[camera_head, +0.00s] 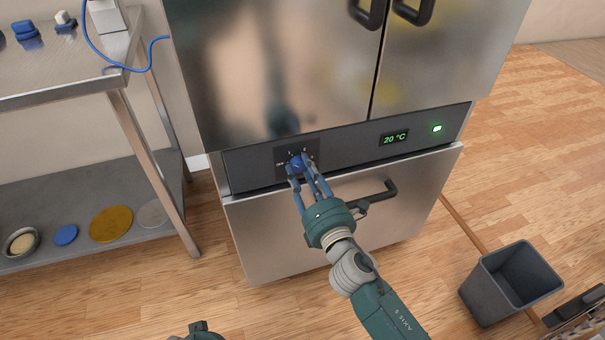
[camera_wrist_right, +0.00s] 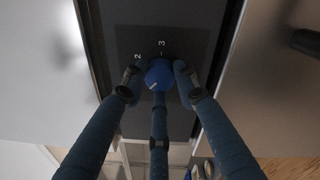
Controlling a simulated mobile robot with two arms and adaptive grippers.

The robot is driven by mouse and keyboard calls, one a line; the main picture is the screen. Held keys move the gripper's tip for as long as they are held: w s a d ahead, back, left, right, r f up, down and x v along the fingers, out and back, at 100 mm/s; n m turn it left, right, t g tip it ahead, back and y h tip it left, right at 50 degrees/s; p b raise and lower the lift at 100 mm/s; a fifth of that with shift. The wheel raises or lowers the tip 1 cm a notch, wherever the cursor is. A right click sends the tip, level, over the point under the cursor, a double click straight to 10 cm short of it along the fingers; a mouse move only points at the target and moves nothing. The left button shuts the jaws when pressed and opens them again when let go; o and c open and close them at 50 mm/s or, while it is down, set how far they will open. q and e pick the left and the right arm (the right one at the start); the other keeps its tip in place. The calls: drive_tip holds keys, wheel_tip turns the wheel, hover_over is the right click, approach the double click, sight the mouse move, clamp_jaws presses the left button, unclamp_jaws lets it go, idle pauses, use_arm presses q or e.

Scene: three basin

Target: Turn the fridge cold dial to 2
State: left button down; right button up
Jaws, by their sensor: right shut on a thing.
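The fridge (camera_head: 281,67) is steel, with a dark control strip below its doors. The blue cold dial (camera_head: 297,163) is on the left part of the strip. My right gripper (camera_head: 305,172) is shut on the dial with its three blue fingers around it. In the right wrist view the dial (camera_wrist_right: 158,75) sits between the fingers of the gripper (camera_wrist_right: 159,88). Its white mark points to the lower left, and the printed 2 and 3 show above it. The fingers hide the labels lower down. My left gripper's fingers do not show.
A green display (camera_head: 395,138) reads 20 °C, beside a lit green light (camera_head: 437,128). A drawer with a dark handle (camera_head: 378,198) is below the strip. A steel table (camera_head: 62,75) stands at left, and a grey bin (camera_head: 512,282) at lower right.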

drive_tip(key=m, duration=0.4)
drive_tip(key=shift+w+d+r, duration=0.15)
drive_tip(key=shift+d+r, duration=0.05)
drive_tip(key=shift+r, duration=0.05)
drive_tip(key=m, duration=0.3)
drive_tip(key=shift+m, duration=0.9)
drive_tip(key=m+p, duration=0.1)
drive_tip(key=m, duration=0.4)
drive_tip(key=shift+f+m+t+h+p, duration=0.15)
drive_tip(key=shift+m+t+h+p, duration=0.15)
drive_tip(key=shift+m+h+p, duration=0.1)
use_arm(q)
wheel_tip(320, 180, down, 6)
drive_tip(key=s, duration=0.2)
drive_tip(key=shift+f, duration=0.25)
use_arm(e)
drive_tip(key=shift+f+m, duration=0.2)
drive_tip(key=shift+m, duration=0.6)
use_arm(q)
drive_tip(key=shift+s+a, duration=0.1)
use_arm(e)
drive_tip(key=shift+f, duration=0.1)
